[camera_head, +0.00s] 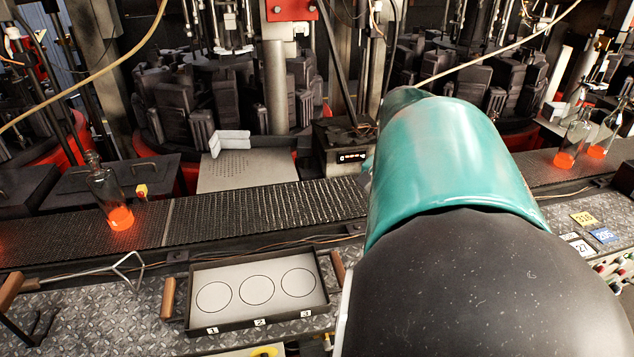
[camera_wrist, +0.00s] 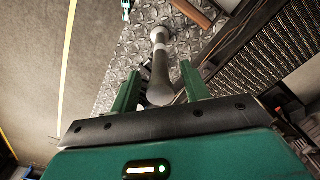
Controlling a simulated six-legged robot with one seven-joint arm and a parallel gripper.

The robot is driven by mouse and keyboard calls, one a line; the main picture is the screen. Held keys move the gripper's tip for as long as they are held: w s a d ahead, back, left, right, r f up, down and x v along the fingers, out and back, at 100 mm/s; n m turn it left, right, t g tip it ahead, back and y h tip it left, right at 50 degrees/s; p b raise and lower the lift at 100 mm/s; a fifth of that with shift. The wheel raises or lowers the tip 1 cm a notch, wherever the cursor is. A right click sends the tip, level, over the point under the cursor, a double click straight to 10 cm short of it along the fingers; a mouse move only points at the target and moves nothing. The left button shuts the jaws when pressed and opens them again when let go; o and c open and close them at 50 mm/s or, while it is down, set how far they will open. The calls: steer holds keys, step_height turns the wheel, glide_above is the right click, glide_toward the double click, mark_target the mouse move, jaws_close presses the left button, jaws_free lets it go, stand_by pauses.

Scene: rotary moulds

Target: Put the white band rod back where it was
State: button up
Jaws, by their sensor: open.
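A dark grey rod (camera_wrist: 162,65) with a paler, whitish section near its far end shows in the wrist view. I take it for the white band rod, though the band is not sharp. Its thick near end lies in line with the gap between the two green fingers of my gripper (camera_wrist: 160,72). The fingers are apart, one on each side of it in the picture; I cannot tell whether they touch it. In the head view, my teal and black arm covers the right middle and hides my gripper and the rod.
A tray (camera_head: 258,324) with three numbered circles sits on the metal-plate bench. A wooden-handled wire tool (camera_head: 12,287) lies at left. Behind runs a conveyor (camera_head: 262,212) with a glowing bottle (camera_head: 104,190) at left and others at right. Number cards (camera_head: 583,218) lie at right.

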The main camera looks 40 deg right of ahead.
step_height(320, 180, up, 12)
steer(key=shift+f, duration=0.2)
steer(key=w+a+f+n+t, duration=0.1)
steer(key=w+a+f+n, duration=0.1)
steer(key=a, duration=0.6)
steer(key=w+a+f+n+t+h, duration=0.1)
steer(key=w+a+f+n, duration=0.2)
steer(key=a, duration=0.4)
steer(key=w+n, duration=0.1)
steer(key=n, duration=0.1)
steer(key=shift+w+a+n+t, duration=0.3)
steer(key=shift+w+a, duration=0.05)
steer(key=shift+a, duration=0.05)
steer(key=a+f+n+t, duration=0.1)
steer(key=a+f+n, duration=0.1)
steer(key=a, duration=0.3)
steer(key=a+f+n+t, duration=0.1)
steer(key=a+f+n, duration=0.2)
steer(key=a, duration=0.2)
steer(key=s+a+f+n+t+y, duration=0.1)
steer(key=a+f+n, duration=0.1)
steer(key=a, duration=0.2)
steer(key=shift+a+f+n, duration=0.25)
steer(key=shift+a+n, duration=0.05)
steer(key=shift+a, duration=0.1)
steer(key=shift+c, duration=0.5)
